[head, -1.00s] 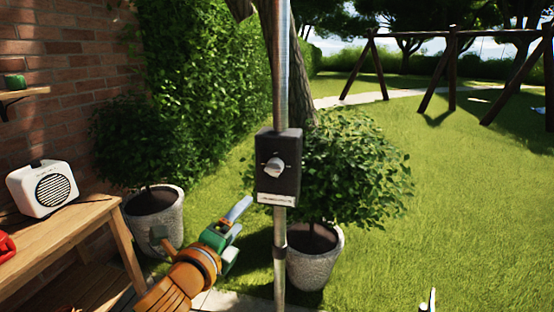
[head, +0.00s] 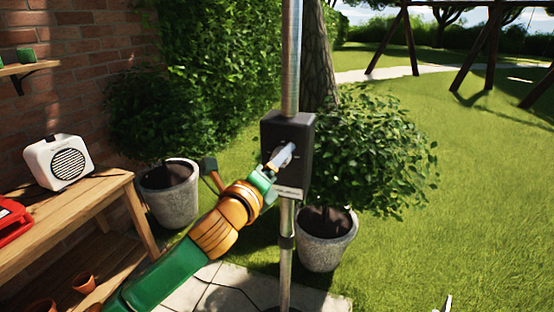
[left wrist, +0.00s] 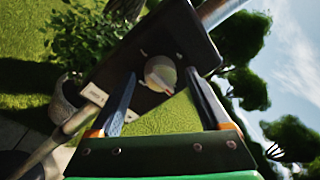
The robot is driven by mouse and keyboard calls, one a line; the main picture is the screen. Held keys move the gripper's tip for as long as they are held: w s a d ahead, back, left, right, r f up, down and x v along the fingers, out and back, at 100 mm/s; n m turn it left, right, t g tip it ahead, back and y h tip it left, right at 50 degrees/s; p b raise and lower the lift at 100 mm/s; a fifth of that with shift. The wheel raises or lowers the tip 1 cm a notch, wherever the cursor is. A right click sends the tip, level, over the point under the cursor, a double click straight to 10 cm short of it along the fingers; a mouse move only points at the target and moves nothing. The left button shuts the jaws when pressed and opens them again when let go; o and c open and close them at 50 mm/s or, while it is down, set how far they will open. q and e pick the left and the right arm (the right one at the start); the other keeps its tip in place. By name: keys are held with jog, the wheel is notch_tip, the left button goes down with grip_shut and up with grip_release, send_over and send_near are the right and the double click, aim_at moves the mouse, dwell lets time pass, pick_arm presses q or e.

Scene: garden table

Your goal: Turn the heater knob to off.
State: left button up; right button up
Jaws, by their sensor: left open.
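The heater control is a black box (head: 276,130) on a metal pole (head: 291,60), with a pale label at its bottom edge. In the head view my left gripper (head: 282,157) is in front of the box face and mostly hides the knob. In the left wrist view the round grey knob (left wrist: 160,72) shows between the two open fingertips, with a gap on each side. I cannot tell how far the tips reach along the knob. Only a tip of my right gripper (head: 447,303) shows at the bottom right; its jaws cannot be made out.
A wooden bench (head: 90,195) at left bears a white radio-like box (head: 58,162) and a red object (head: 12,220). Potted bushes stand behind the pole, in grey pots (head: 326,245) (head: 170,195). Open lawn lies to the right.

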pick_arm(q)
jog(key=shift+a, duration=0.1)
jog(key=shift+c, duration=0.2)
grip_shut()
jog(key=shift+n, duration=0.4)
jog(key=shift+s+d+f+n+t+y+p, duration=0.1)
jog(key=shift+n+t+y+p, duration=0.2)
jog(key=shift+n, duration=2.85)
jog(key=shift+w+d+r+n+t+y+p, duration=0.1)
jog(key=shift+n+t+y+p, duration=0.2)
jog(key=shift+n, duration=2.8)
jog(key=shift+s+f+n+t+y+p, duration=0.15)
jog(key=shift+n+t+p, duration=0.25)
jog(key=shift+n, duration=2.75)
